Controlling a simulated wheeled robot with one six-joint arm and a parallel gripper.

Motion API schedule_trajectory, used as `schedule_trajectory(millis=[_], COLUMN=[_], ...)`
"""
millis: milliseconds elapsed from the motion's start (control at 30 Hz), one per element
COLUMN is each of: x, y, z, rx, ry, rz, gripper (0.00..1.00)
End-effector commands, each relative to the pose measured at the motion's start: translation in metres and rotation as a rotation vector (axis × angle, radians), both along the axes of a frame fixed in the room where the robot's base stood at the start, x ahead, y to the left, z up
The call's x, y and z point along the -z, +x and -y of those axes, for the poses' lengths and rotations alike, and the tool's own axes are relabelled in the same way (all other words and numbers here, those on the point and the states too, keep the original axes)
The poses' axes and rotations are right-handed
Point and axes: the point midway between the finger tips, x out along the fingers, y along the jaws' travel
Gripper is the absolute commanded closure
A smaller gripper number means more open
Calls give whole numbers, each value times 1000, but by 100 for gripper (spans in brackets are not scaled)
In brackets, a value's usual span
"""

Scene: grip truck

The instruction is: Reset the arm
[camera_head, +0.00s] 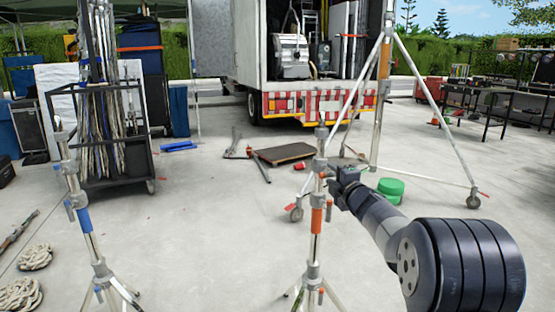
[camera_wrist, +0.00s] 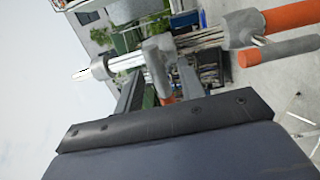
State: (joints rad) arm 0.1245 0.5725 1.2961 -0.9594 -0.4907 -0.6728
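My arm reaches in from the right in the head view. My gripper (camera_head: 340,182) is beside the upper part of a metal stand with an orange band (camera_head: 316,220). In the wrist view my gripper (camera_wrist: 158,70) has its two dark fingers apart, with background showing between them. A grey fitting of the stand (camera_wrist: 158,52) lies between or just beyond the fingertips; I cannot tell whether they touch it. The stand's orange band (camera_wrist: 290,17) shows at the upper right there.
A second stand with a blue band (camera_head: 84,220) is at the left. A tall wheeled tripod (camera_head: 428,95) stands behind my arm, near green round items (camera_head: 391,187). A cart of poles (camera_head: 105,110), a truck (camera_head: 250,50) and a flat dolly (camera_head: 284,153) are farther back. Coiled rope (camera_head: 20,294) lies at left.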

Motion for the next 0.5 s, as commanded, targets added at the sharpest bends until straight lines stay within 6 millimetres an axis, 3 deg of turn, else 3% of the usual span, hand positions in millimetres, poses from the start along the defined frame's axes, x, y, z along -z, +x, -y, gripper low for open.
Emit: schedule_trajectory(millis=[500], x=[-1], y=[-79], z=[22], rx=[2], ry=[1], rz=[0], gripper=[63])
